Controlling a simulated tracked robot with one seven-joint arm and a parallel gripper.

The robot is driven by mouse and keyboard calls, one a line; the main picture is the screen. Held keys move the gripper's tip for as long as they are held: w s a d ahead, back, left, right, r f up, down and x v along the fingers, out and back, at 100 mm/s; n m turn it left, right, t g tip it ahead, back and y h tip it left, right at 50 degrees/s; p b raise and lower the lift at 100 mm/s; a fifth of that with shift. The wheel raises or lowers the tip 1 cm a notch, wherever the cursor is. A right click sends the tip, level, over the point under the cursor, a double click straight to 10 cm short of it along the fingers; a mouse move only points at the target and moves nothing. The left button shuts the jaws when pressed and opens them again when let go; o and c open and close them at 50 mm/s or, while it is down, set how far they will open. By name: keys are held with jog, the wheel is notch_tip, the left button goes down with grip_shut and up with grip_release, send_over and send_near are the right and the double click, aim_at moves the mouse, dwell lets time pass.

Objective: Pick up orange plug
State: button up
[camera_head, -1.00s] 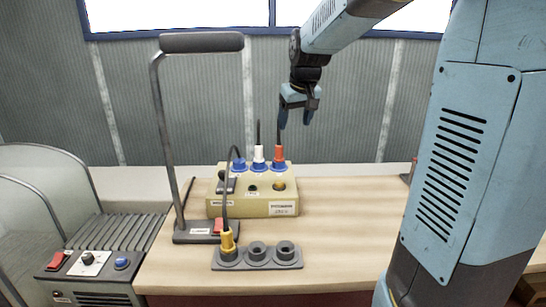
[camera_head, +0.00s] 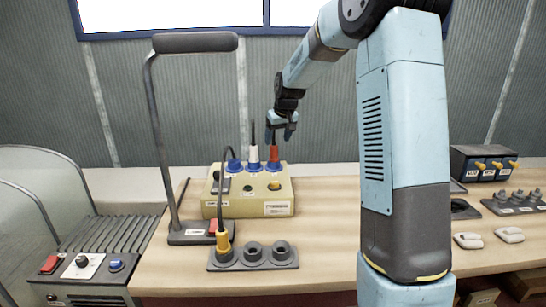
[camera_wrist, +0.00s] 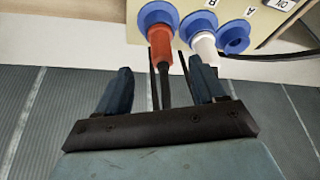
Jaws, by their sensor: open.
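The orange plug (camera_head: 274,155) stands upright in the right-hand blue socket on top of the beige socket box (camera_head: 222,205), its dark cable rising from it. It also shows in the wrist view (camera_wrist: 162,46), seated in its blue collar, with its cable running down between my fingers. My gripper (camera_head: 282,130) is open and points down just above the plug. In the wrist view its two blue fingers (camera_wrist: 158,88) stand on either side of the cable, short of the plug body. I cannot tell exact depth.
A white plug (camera_head: 254,155) sits close left of the orange plug. A yellow plug (camera_head: 223,245) stands in the grey holder (camera_head: 284,262) in front. A tall grey handle frame (camera_head: 164,140) rises at left. A dark box with yellow levers (camera_head: 480,160) is at far right.

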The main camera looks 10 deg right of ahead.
aim_at(275, 145)
jog(key=shift+x, duration=4)
jog(key=shift+a, duration=0.15)
jog(key=shift+c, duration=0.4)
jog(key=c, duration=1.1)
jog(key=shift+r, duration=0.2)
